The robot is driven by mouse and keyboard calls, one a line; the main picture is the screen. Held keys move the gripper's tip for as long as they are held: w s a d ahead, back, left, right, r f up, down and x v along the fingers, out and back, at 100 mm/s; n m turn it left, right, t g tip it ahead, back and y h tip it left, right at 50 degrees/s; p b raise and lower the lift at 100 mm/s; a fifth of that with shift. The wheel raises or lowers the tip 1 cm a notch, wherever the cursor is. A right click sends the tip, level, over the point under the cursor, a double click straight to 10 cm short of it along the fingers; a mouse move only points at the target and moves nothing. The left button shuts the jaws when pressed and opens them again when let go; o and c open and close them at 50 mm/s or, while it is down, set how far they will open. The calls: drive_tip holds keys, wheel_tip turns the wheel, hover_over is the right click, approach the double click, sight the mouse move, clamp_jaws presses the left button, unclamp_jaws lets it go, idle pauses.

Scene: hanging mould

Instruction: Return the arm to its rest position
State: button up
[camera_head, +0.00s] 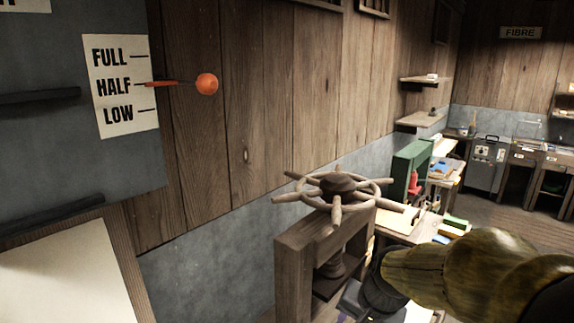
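My arm reaches in from the lower right corner as a mottled brass-yellow link (455,268). It ends in a dark part (380,287) at the bottom edge, just right of a wooden stand. No fingers of my gripper can be made out there. I see nothing held. A spoked wooden handwheel (338,187) lies flat above the stand (298,262), left of and above the arm's dark end, with a visible gap between them.
A level card (118,85) reads FULL, HALF, LOW; an orange-balled pointer (207,84) is at HALF. A pale sheet (68,275) is lower left. A green-framed piece (408,170) and cluttered benches stand behind the wheel. Open floor (490,215) lies at the right.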

drive_tip(key=s+d+f+n+g+h, duration=0.1)
drive_tip(key=s+f+n, duration=0.5)
drive_tip(key=s+f, duration=0.1)
drive_tip(key=shift+d+f, duration=0.2)
drive_tip(key=shift+f, duration=0.55)
drive_tip(key=shift+s, duration=0.1)
